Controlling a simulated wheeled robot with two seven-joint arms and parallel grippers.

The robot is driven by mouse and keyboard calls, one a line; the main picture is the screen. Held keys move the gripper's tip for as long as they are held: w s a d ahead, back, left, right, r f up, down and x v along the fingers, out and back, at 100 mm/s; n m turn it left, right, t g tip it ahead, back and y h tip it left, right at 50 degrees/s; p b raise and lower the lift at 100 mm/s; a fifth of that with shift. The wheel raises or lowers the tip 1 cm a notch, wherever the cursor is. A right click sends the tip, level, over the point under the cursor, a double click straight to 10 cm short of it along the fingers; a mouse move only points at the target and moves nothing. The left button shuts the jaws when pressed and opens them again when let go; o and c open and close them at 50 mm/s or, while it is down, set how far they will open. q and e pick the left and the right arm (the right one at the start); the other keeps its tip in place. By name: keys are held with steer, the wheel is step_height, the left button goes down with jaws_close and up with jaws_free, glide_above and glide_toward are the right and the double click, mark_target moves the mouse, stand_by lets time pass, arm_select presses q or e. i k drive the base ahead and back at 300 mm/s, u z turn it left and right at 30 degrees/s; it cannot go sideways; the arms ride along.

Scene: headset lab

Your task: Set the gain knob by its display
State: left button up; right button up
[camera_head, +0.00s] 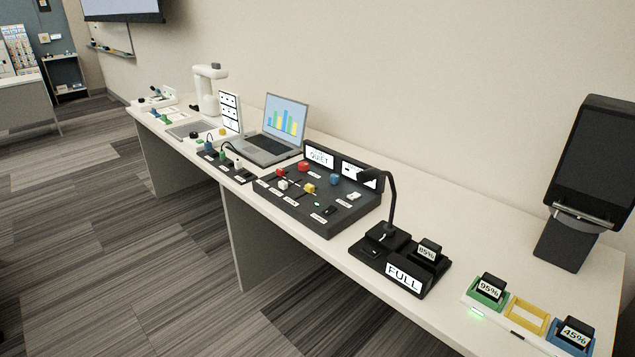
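A black control console (313,226) stands on the long white table near the middle of the view. A display reading "QUIET" (320,157) stands at its back left. A second white display (352,170) beside it is partly covered by the microphone head. The console top bears red (304,167), blue (335,179), yellow (309,188) and white (353,196) controls and a small black one (330,210). Their white labels are too small to read, so I cannot tell which is the gain knob. Neither of my grippers is in view.
A black gooseneck microphone (390,208) rises from a dock reading "FULL" (403,278), right of the console. A laptop (268,146) stands left. Green (487,292), yellow (541,315) and blue (570,340) holders and a tall black device (590,170) are at right. Bare table lies behind the dock.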

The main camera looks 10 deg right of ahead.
mark_target(303, 165)
steer(key=k, duration=1.3)
steer(key=u, duration=1)
steer(key=i, duration=2.4)
steer(key=z, duration=0.8)
